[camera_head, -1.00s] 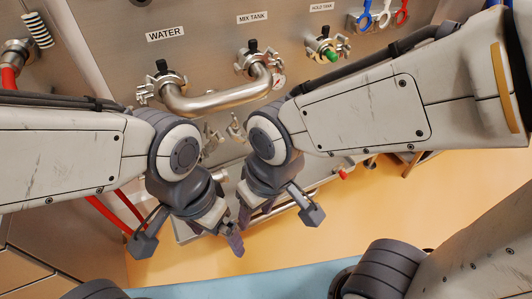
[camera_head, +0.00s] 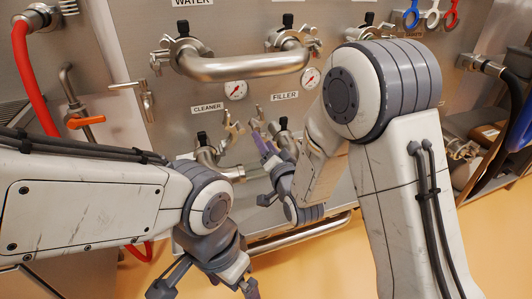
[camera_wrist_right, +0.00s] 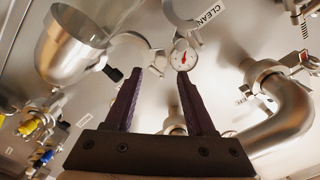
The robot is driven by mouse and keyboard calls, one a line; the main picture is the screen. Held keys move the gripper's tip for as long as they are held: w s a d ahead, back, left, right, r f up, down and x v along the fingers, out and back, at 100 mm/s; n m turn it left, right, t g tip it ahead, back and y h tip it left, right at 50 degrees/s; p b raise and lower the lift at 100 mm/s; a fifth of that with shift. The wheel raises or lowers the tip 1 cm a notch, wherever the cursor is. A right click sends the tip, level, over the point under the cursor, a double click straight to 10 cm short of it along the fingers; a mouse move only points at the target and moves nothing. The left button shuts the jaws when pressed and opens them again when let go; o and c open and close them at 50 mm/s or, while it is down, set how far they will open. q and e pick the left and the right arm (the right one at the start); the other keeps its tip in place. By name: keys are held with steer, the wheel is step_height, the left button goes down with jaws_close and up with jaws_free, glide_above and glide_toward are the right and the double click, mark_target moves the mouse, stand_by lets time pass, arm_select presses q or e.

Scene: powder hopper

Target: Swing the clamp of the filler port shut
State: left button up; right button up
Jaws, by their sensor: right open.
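The filler port (camera_head: 284,137) is on the metal panel in the head view, below the FILLER label (camera_head: 284,96). A metal clamp piece (camera_head: 257,113) stands out to its left; its exact swing angle is unclear. My right gripper (camera_head: 265,147) is beside the port's left, close to that piece. Contact cannot be told. In the right wrist view its dark fingers (camera_wrist_right: 158,100) are spread apart, with nothing clearly held between them. A metal fitting (camera_wrist_right: 176,122) shows behind them, partly hidden. My left gripper (camera_head: 246,289) is low at the picture's bottom edge, partly cut off.
The cleaner port (camera_head: 206,152) sits left of the filler port. A thick curved pipe (camera_head: 240,68) crosses above, with gauges (camera_head: 235,90) below it. A rail (camera_head: 300,232) runs along the bottom of the panel. A metal funnel (camera_wrist_right: 70,48) shows in the right wrist view.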

mark_target(256, 129)
steer(key=shift+w+a+r, duration=0.1)
steer(key=shift+w+r, duration=0.05)
steer(key=shift+w, duration=0.25)
steer(key=x, duration=0.6)
steer(key=shift+w+a+p, duration=0.1)
steer(key=shift+w+p, duration=0.25)
steer(key=shift+p, duration=0.05)
steer(key=shift+w+a, duration=0.1)
steer(key=shift+w, duration=0.2)
steer(key=shift+w+a+r, duration=0.1)
steer(key=shift+w, duration=0.1)
